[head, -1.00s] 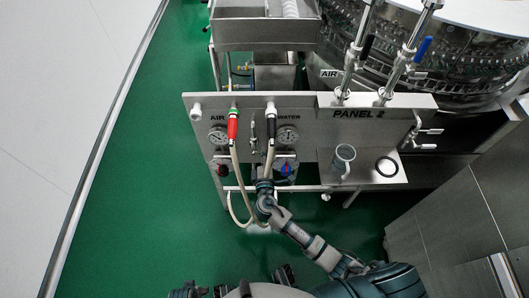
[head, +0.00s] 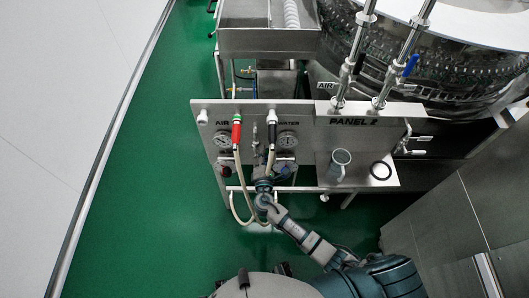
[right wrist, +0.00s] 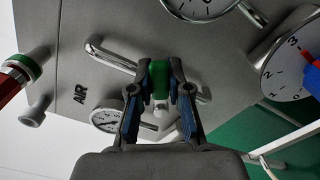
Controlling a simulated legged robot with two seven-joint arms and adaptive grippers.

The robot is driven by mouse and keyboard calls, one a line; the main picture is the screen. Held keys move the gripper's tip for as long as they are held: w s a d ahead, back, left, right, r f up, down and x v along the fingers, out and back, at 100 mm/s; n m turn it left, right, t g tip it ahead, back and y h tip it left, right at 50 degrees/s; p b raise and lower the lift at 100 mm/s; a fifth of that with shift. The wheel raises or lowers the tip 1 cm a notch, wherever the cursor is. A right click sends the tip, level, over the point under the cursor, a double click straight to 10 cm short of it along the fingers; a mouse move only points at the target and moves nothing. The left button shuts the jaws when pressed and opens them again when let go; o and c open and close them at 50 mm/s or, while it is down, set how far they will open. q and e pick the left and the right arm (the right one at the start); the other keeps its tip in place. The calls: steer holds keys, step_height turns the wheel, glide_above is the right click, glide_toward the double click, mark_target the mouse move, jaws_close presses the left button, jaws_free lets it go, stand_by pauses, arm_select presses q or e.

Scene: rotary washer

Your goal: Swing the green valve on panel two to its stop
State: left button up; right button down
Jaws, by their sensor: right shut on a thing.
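Panel two (head: 305,115) is a steel panel marked "PANEL 2" in the head view. The green valve (right wrist: 159,78) shows in the right wrist view as a green grip between my fingertips. My right gripper (right wrist: 158,88) is shut on it, one finger on each side. In the head view my right gripper (head: 263,172) is at the panel's lower middle, between the two gauges, and hides the green valve there. My left gripper cannot be made out.
Green floor (head: 150,190) is clear at left.

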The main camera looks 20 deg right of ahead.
mark_target(256, 154)
steer(key=r+n+p, duration=0.1)
steer(key=n+p, duration=0.1)
steer(key=shift+w+r+n, duration=0.15)
steer(key=shift+n, duration=0.25)
steer(key=n+p, duration=0.2)
steer(key=shift+w+a+r+n+p, duration=0.15)
steer(key=shift+a+r+n+p, duration=0.15)
steer(key=shift+a, duration=0.1)
steer(key=shift+a+r+n+p, duration=0.1)
steer(key=shift+n+p, duration=0.2)
steer(key=shift+n, duration=0.2)
steer(key=shift+w+a+r+n+p, duration=0.15)
steer(key=shift+a+n+p, duration=0.3)
steer(key=shift+n+p, duration=0.55)
arm_select(q)
steer(key=s+a+r+p, duration=0.1)
steer(key=s+a, duration=0.1)
steer(key=s, duration=0.9)
steer(key=shift+a+r+g, duration=0.15)
steer(key=shift+a+g, duration=0.05)
steer(key=shift+g, duration=0.1)
arm_select(e)
steer(key=shift+w+a+n, duration=0.1)
steer(key=shift+a+n, duration=0.15)
steer(key=shift+n, duration=0.5)
steer(key=shift+w+a+n, duration=0.1)
steer(key=shift+a+n, duration=0.15)
steer(key=shift+n, duration=0.5)
steer(key=shift+a, duration=0.1)
